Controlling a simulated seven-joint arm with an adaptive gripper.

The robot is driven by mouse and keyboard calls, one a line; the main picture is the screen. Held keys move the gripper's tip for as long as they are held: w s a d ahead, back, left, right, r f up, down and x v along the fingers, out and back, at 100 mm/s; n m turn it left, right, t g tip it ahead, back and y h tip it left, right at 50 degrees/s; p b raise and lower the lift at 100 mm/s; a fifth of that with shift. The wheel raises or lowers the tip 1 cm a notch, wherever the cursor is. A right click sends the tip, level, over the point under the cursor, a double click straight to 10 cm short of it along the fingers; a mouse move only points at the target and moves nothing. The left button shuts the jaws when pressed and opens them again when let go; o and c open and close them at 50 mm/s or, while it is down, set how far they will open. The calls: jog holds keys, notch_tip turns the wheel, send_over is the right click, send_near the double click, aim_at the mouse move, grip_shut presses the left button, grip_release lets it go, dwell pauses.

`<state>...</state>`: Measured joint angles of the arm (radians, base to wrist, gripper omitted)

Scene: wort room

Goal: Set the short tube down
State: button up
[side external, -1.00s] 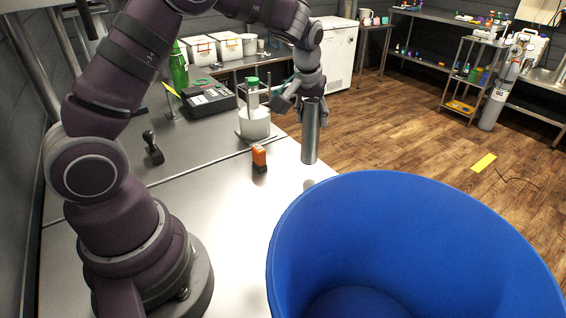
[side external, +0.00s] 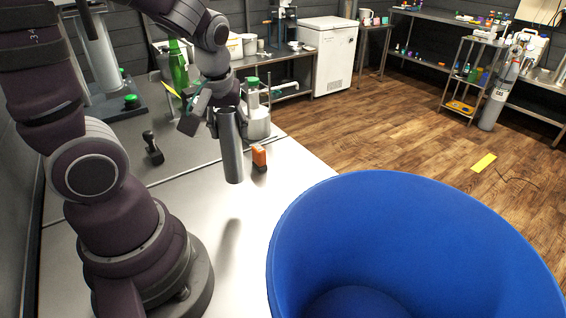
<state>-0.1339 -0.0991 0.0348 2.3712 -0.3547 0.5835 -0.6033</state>
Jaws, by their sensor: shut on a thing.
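The short tube (side external: 231,150) is a grey metal cylinder, upright with a slight tilt. My gripper (side external: 228,112) is shut on its upper end. The tube hangs above the metal table (side external: 200,262), and its shadow falls on the table below it, apart from its lower end. One gripper finger is partly hidden behind the tube.
A small orange and black object (side external: 259,157) stands just right of the tube. A white pot (side external: 258,124) with a green-capped bottle is behind it. A black-handled stamp-like object (side external: 152,148) stands left. A large blue tub (side external: 400,230) fills the front right. The front table surface is clear.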

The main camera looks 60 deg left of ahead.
jog(key=s+a+r+n+g, duration=0.2)
jog(key=s+a+n+g, duration=0.3)
jog(key=a+n, duration=0.4)
notch_tip(320, 180, down, 8)
jog(key=s+n+t, duration=0.1)
jog(key=s+n, duration=0.1)
jog(key=shift+d+r, duration=0.15)
jog(key=o, duration=1.2)
jog(key=shift+c, duration=0.2)
